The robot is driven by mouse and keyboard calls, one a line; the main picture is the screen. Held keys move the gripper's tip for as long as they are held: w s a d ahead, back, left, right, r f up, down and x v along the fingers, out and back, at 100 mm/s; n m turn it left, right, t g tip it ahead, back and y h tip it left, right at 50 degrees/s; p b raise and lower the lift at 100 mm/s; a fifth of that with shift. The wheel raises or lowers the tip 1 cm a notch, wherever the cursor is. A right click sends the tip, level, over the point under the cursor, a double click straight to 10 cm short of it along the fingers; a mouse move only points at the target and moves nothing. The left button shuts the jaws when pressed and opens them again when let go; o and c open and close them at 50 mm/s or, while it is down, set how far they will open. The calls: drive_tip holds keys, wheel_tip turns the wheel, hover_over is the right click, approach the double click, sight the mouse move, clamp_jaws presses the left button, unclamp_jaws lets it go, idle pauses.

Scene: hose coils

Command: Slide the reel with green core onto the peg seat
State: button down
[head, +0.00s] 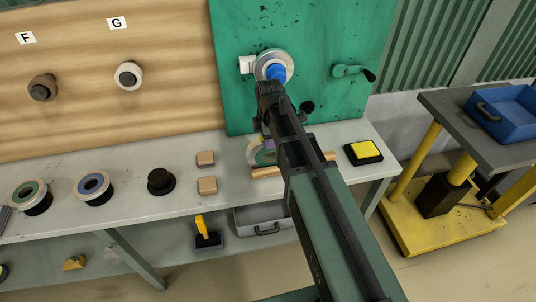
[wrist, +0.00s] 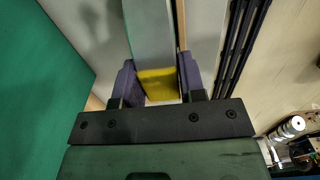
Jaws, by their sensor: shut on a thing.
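My gripper (wrist: 158,84) has its purple fingers shut on a pale grey-green piece (wrist: 150,35) with a yellow patch in the wrist view. This seems to be the edge of the upright reel (head: 254,154) at the wooden cradle (head: 267,172) in the head view. My arm hides much of that reel, and I cannot tell whether it touches the cradle. Another reel, with a green core (head: 29,193), lies on a black base at the bench's left end. A round pale fitting with a blue centre (head: 277,72) is on the green panel. I cannot tell which fitting is the peg seat.
The bench (head: 130,205) also holds a blue-core reel (head: 93,186), a black hub (head: 161,181), two wooden blocks (head: 207,185) and a yellow-topped box (head: 364,151). Wall pegs F (head: 42,88) and G (head: 129,76) are at left. A black-knobbed handle (head: 354,71) juts from the panel.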

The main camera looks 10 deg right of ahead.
drive_tip(key=shift+r+p, duration=0.65)
drive_tip(key=shift+r+p, duration=2.5)
drive_tip(key=shift+p, duration=0.05)
drive_tip(key=c, duration=1.2)
unclamp_jaws()
drive_tip(key=shift+c, duration=0.2)
clamp_jaws()
